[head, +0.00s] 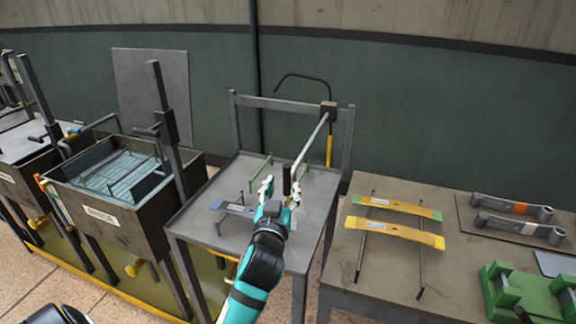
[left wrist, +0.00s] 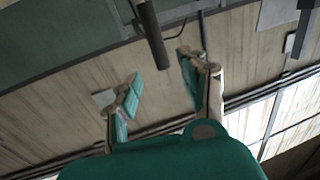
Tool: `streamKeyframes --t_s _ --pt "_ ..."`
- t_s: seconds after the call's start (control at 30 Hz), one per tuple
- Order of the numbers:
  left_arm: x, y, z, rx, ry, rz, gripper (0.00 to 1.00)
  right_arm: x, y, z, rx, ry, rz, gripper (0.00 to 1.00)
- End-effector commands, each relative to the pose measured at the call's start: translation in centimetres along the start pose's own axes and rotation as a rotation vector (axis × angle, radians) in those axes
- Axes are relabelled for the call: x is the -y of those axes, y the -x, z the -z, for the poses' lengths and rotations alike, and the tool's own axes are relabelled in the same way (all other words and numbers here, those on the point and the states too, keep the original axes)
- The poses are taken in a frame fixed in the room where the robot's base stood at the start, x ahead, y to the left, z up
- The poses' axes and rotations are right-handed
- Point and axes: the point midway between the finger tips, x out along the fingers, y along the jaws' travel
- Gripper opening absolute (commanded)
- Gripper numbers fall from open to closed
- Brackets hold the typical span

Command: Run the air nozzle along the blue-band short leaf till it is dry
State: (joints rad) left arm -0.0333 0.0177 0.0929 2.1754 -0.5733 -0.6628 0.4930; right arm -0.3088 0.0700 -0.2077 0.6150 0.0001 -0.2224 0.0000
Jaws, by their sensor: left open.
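The blue-band short leaf (head: 234,208) is a grey strip with a blue end, lying across a thin rack on the grey metal table, left of my left gripper. A pale rod (head: 311,140) slopes down from a dark clamp on the table's back post, with a dark nozzle (head: 287,181) hanging at its lower end. My left gripper (head: 282,191) is open, its fingers on either side of the nozzle's lower part as seen from the head. In the left wrist view the dark nozzle (left wrist: 152,38) reaches toward the gap between the open fingers (left wrist: 160,68). Contact is not visible.
A green rack bar (head: 260,168) stands on the grey table (head: 205,178). A dark tank (head: 120,215) with a wire basket is at left. The right table (head: 350,255) holds two yellow leaves (head: 395,233), two grey leaves (head: 515,203) and a green fixture (head: 530,295).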

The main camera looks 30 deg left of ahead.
Motion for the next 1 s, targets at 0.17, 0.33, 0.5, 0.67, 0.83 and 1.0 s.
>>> streamKeyframes --t_s 0.17,0.33,0.5,0.67,0.83,1.0 --pt "0.0 -3.9 0.3 0.0 -0.002 0.0 0.44 -1.6 1.4 1.3 -0.019 -0.003 -0.02 0.44" --pt "0.0 -6.5 0.2 0.0 -0.001 0.0 0.44 -2.0 2.0 1.5 -0.021 -0.004 -0.024 0.44" --pt "0.0 -7.7 0.1 0.0 -0.001 0.0 0.44 -1.9 2.2 1.3 -0.019 -0.004 -0.023 0.44" --pt "0.0 -7.9 0.0 0.0 0.0 0.0 0.44 -1.6 2.2 1.1 -0.016 -0.004 -0.019 0.44" --pt "0.0 -7.9 0.0 0.0 0.0 0.0 0.41 -0.7 2.2 1.0 -0.013 -0.004 -0.009 0.44" --pt "0.0 -7.9 0.0 0.0 0.0 -0.001 0.19 -0.3 2.2 1.0 -0.013 -0.003 -0.004 0.44"
